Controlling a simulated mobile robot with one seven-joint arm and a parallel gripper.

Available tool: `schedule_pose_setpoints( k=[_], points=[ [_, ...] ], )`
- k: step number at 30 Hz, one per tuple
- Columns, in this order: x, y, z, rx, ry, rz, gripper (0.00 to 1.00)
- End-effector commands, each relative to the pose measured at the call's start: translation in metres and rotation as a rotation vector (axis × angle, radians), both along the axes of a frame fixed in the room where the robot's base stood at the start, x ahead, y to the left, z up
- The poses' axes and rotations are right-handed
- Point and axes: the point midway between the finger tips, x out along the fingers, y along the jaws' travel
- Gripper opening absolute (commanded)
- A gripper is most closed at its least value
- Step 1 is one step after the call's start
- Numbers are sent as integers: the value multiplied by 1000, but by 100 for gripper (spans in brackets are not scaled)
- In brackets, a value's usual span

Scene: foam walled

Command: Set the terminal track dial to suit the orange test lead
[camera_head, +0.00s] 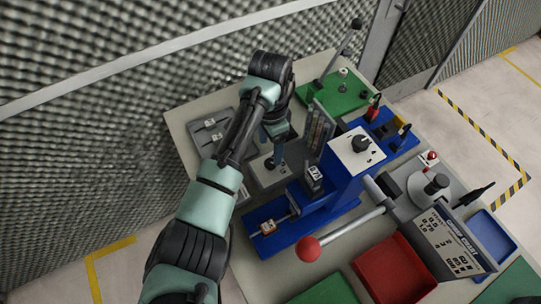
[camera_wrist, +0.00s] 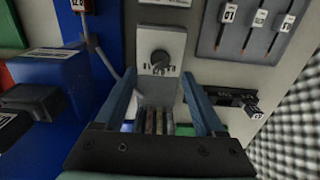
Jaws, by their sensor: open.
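Several coloured strips (camera_wrist: 160,121) show below the dial. In the head view my gripper (camera_head: 277,158) hangs over a grey plate (camera_head: 268,176) and hides the dial.
Several labelled dark leads (camera_wrist: 260,18) lie in a grey holder (camera_head: 210,131). A blue press (camera_head: 350,178) with another dial (camera_head: 361,143) and a red-ball lever (camera_head: 308,249) stand close on the right. A black bracket (camera_wrist: 230,98) is right of my fingers.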

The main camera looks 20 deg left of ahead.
Motion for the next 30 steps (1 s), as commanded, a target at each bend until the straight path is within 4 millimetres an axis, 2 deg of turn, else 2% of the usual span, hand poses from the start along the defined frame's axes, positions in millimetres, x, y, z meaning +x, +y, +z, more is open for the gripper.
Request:
schedule_pose_setpoints(
  k=[3,9,15,22,23,30],
  points=[
    [-1,0,-24,-1,4,1,72],
    [0,-1,-54,-1,1,-1,72],
    [0,0,-65,0,-1,-1,72],
    [0,0,-66,0,-2,-1,72],
    [0,0,-66,0,-2,-1,70],
    [1,0,-65,0,-3,0,26]
  ],
)
